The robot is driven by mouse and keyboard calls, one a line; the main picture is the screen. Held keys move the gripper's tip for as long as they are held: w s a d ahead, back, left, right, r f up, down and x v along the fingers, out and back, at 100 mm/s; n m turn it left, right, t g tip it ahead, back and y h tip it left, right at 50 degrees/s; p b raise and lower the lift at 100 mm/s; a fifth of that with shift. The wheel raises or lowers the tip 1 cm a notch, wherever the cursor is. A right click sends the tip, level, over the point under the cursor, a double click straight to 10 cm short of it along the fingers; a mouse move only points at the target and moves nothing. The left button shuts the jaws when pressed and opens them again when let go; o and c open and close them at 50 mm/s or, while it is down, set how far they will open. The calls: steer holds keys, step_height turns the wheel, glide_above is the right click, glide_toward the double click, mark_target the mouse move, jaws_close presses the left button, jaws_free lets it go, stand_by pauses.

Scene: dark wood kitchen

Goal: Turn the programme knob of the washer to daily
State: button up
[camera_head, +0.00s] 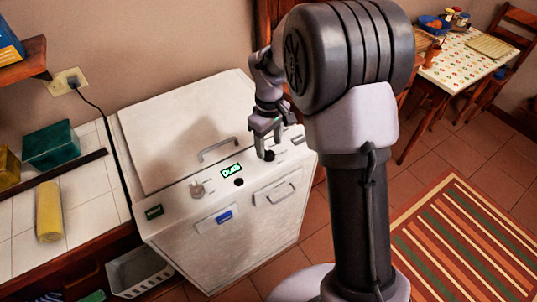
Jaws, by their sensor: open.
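The white washer (150,140) stands against the wall with its lid shut. Its sloped control panel bears a pale round knob (198,190) at the left and a lit green display (231,171) in the middle. I cannot read the display's word with certainty. A dark round control (239,182) sits just below the display. My gripper (266,141) is open and points down over the right part of the panel. A dark knob (269,155) shows right at its fingertips; I cannot tell whether they touch it. Any programme marks are too small to read.
A grey lid handle (219,149) stands up behind the panel. A drawer handle (281,193) is on the washer's front. The tiled counter (85,225) at left holds a green box (52,145) and a yellow roll (49,212). A striped rug (465,245) lies at right.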

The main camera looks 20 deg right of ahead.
mark_target(269, 151)
step_height(269, 151, down, 3)
steer(key=shift+b, duration=0.35)
jaws_close()
steer(key=m+p, duration=0.1)
steer(key=m, duration=0.8)
steer(key=shift+m, duration=0.3)
steer(key=m, duration=0.5)
steer(key=shift+a, duration=0.1)
steer(key=shift+m+b, duration=0.6)
steer(key=shift+m, duration=1.9)
